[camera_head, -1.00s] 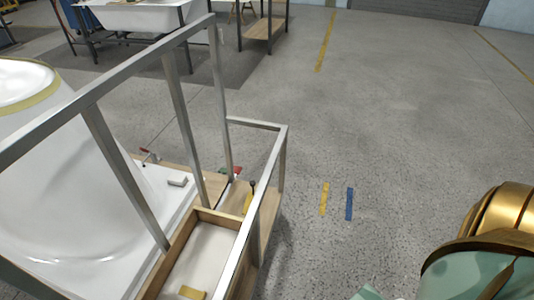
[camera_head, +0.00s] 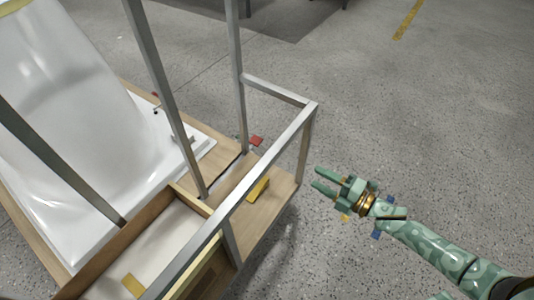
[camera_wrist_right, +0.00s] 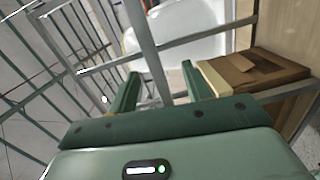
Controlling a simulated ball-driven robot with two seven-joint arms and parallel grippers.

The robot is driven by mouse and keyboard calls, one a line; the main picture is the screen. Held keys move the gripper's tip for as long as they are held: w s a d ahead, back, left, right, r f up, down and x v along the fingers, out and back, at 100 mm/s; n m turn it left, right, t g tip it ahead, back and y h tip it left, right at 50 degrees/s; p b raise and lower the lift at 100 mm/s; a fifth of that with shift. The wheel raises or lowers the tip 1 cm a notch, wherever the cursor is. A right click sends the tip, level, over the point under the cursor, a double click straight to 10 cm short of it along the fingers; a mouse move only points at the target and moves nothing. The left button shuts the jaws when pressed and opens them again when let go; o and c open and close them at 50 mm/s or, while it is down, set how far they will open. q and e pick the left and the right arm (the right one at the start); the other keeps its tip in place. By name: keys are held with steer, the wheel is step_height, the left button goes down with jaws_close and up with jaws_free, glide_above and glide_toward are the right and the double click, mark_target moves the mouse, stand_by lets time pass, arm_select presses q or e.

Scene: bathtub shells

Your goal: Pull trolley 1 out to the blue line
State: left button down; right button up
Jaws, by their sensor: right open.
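A trolley (camera_head: 275,85) with a grey metal frame and a wooden deck stands at the left in the head view. I see no number on it. A white bathtub shell (camera_head: 65,130) rests on it. My right gripper (camera_head: 316,179) is open and empty, just right of the trolley's end frame and apart from it. The right wrist view shows its two fingers (camera_wrist_right: 158,90) spread, with grey frame bars and white tub beyond. My left gripper is out of view.
A wooden tray (camera_head: 170,240) sits at the trolley's near end, and a yellow object (camera_head: 258,190) lies on the deck. The floor (camera_head: 440,130) to the right is clear.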

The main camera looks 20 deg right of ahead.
mark_target(270, 150)
steer(key=shift+n+y, duration=0.5)
steer(key=shift+n, duration=0.2)
steer(key=b+x, duration=0.1)
steer(key=x, duration=0.4)
steer(key=r+b+x, duration=0.1)
steer(key=x, duration=0.4)
steer(key=b+x, duration=0.2)
steer(key=x, duration=0.4)
steer(key=shift+a+r, duration=0.25)
steer(key=shift+r, duration=0.1)
steer(key=shift+w+a+r, duration=0.1)
steer(key=shift+w+a, duration=0.15)
steer(key=shift+w, duration=0.1)
steer(key=shift+c, duration=0.6)
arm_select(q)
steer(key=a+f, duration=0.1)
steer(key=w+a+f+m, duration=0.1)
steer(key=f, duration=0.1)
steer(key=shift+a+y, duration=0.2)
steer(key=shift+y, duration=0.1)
arm_select(e)
jaws_close()
